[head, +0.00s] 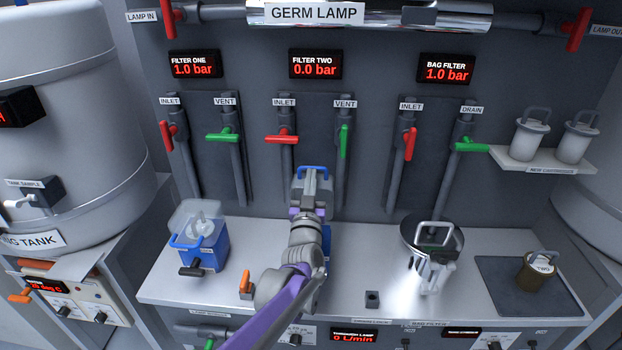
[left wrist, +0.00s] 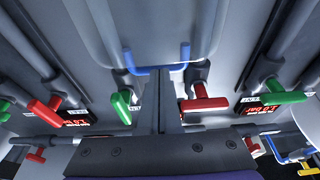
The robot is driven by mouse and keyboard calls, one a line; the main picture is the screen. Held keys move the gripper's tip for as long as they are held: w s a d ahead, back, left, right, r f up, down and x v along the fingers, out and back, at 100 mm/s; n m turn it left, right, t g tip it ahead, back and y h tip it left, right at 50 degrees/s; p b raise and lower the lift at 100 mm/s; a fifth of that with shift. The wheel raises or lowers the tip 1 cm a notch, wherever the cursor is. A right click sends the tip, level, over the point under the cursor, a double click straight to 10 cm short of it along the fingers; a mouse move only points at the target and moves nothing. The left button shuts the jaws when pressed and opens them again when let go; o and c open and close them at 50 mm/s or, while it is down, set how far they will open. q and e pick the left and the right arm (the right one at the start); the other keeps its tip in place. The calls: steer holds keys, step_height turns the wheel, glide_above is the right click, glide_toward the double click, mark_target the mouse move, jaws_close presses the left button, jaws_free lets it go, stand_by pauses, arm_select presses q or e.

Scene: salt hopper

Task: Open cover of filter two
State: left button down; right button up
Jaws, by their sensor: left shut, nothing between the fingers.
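Filter two is mostly hidden behind my left arm; a blue part of its housing (head: 325,240) shows beside the arm on the bench. A blue handle (head: 312,171) stands high at the tips of my left gripper (head: 312,184). In the left wrist view, the clear cover (left wrist: 110,35) fills the top middle and its blue handle (left wrist: 186,55) lies right at the gripper's tips (left wrist: 168,74). The cover looks raised, though its exact angle is hard to tell. My left gripper is shut and empty, with the handle against or very near its tips. My right gripper is out of view.
Filter one (head: 207,250) stands left on the bench (head: 260,238). Behind are the red inlet valve (head: 281,139) and green vent valve (head: 344,140) of filter two; its display (head: 315,65) reads 0.0 bar. The metal bag filter (head: 432,250) and a brown canister (head: 537,272) stand right.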

arm_select(q)
steer(key=shift+w+r+g+p, duration=0.25)
steer(key=shift+w+g+p, duration=0.05)
steer(key=shift+p, duration=0.05)
steer(key=shift+w, duration=0.25)
steer(key=shift+f, duration=0.2)
arm_select(e)
steer(key=shift+s+d+r, duration=0.1)
steer(key=shift+s+r, duration=0.05)
steer(key=shift+r, duration=0.4)
arm_select(q)
steer(key=shift+s, duration=0.1)
steer(key=s+a+f+g, duration=0.45)
steer(key=s+f, duration=0.25)
steer(key=s, duration=0.8)
steer(key=s+a+f+g, duration=0.4)
steer(key=s+f+g, duration=0.25)
steer(key=s, duration=0.95)
steer(key=s+a+f+g, duration=0.45)
steer(key=s+f, duration=0.35)
steer(key=s, duration=0.7)
step_height(320, 180, up, 16)
steer(key=w+p, duration=0.2)
steer(key=p, duration=1.2)
steer(key=shift+w+d, duration=0.25)
steer(key=shift+w, duration=0.1)
arm_select(e)
step_height(320, 180, up, 16)
steer(key=w, duration=0.2)
steer(key=shift+t, duration=0.3)
